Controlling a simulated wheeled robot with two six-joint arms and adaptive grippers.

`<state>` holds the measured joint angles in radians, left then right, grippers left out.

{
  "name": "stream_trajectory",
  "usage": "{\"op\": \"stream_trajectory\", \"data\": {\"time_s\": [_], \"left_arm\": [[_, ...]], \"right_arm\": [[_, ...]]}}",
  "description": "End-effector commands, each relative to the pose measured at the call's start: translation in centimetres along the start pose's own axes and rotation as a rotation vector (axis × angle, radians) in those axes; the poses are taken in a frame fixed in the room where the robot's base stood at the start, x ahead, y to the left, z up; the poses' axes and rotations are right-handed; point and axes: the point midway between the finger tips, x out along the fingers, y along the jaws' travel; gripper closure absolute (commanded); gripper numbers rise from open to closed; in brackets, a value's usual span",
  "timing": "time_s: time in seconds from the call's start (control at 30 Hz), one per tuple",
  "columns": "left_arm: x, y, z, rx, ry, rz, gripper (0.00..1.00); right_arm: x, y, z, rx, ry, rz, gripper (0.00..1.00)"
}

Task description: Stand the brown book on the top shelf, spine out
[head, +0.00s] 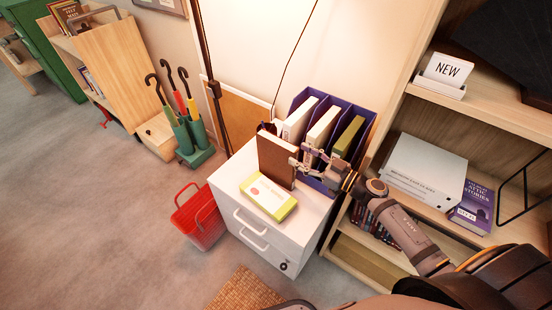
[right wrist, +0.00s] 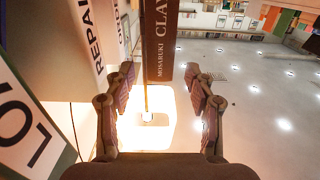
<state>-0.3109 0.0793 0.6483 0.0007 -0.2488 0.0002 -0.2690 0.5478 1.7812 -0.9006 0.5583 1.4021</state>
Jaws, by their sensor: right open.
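The brown book (head: 275,162) stands upright on a white drawer cabinet (head: 225,189), in front of a purple file holder (head: 365,135). My right gripper (head: 300,158) is at the book's right edge. In the right wrist view the brown book's spine (right wrist: 160,42) shows light lettering and lies ahead, between the lines of the two open fingers (right wrist: 160,80). I see no finger clearly touching it. A wooden bookcase is at the right; its highest shelf in view (head: 497,112) holds a "NEW" sign (head: 447,70). Whether another shelf lies above is out of view. My left gripper is not in view.
A yellow-green box (head: 268,197) lies on the cabinet before the book. White and green binders (head: 348,136) fill the file holder. The lower shelf has a white box file (head: 425,168) and purple book (head: 472,206). A red basket (head: 200,220) stands on the floor.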

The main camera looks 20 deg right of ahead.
Motion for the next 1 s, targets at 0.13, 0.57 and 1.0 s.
{"op": "stream_trajectory", "data": {"time_s": [0.13,0.57,1.0], "left_arm": [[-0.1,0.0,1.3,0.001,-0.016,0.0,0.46],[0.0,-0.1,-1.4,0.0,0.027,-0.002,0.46],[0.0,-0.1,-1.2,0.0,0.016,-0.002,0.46]], "right_arm": [[2.6,0.0,-0.2,0.002,0.007,0.002,0.45],[6.7,0.0,-0.2,0.004,0.006,0.002,0.45],[9.6,0.0,0.0,0.002,0.0,0.0,0.45]]}}
